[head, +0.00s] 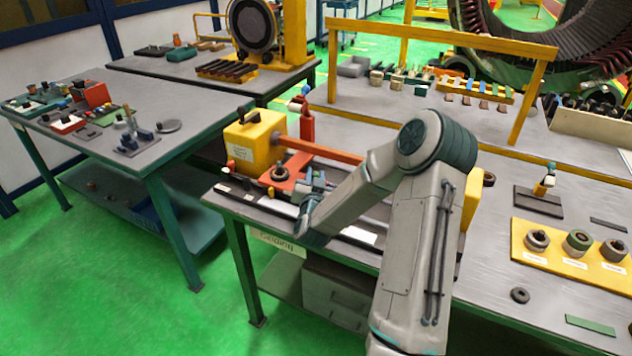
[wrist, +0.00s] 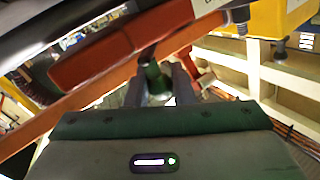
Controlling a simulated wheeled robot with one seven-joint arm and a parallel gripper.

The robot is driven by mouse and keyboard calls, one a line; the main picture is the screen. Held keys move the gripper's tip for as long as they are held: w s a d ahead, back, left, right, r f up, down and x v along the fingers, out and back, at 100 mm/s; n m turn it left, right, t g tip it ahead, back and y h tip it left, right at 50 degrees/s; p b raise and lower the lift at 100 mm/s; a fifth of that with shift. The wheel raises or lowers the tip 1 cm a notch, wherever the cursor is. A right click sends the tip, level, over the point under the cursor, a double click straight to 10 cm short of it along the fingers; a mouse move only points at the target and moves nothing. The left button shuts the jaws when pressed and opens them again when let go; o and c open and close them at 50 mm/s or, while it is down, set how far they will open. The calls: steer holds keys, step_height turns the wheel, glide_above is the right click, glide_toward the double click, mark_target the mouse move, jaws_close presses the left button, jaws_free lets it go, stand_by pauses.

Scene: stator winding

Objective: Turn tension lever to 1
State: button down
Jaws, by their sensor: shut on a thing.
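My gripper (wrist: 160,88) is shut on a dark green knob at the end of a short dark rod, which looks like the tension lever (wrist: 152,72). The rod runs up between the fingers toward a red block (wrist: 90,62). The lever's scale and its number 1 cannot be made out. In the head view my wrist is low at the front edge of the table, beside the red slide (head: 282,178) of the yellow winding unit (head: 255,142). My fingertips and the lever cannot be made out clearly there.
A red-orange bar (head: 325,151) runs right from the yellow unit, behind my arm. A red post (head: 307,125) stands beside the unit. A yellow board (head: 560,252) with several round parts lies at right. The green floor in front is clear.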

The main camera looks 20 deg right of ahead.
steer(key=m+g+h+b, duration=0.1)
steer(key=b, duration=0.1)
steer(key=a+m+h+b, duration=0.1)
steer(key=h, duration=0.1)
steer(key=m+g+h+b, duration=0.1)
steer(key=b, duration=0.1)
steer(key=shift+w+a+f+g+b, duration=0.15)
steer(key=shift+w+a+g+b, duration=0.05)
steer(key=shift+w+g+b, duration=0.15)
steer(key=shift+w+a+m+g+h+b, duration=0.15)
steer(key=shift+m+g+h+b, duration=0.3)
steer(key=shift+m+g+h, duration=0.25)
steer(key=shift+w+a+m+g+h+b, duration=0.1)
steer(key=shift+m+g+h+b, duration=0.4)
steer(key=shift+g, duration=0.3)
steer(key=shift+w+a+m+g+h+b, duration=0.15)
steer(key=shift+m+g+h+b, duration=0.2)
steer(key=shift+m+g+h, duration=0.35)
steer(key=shift+r+g, duration=0.2)
steer(key=shift+g, duration=0.15)
steer(key=c, duration=1.3)
jaws_free()
steer(key=shift+a, duration=0.1)
steer(key=b+v, duration=0.1)
steer(key=v, duration=1.2)
steer(key=shift+s+a+f+b, duration=0.15)
steer(key=shift+a+b, duration=0.15)
steer(key=shift+b, duration=0.05)
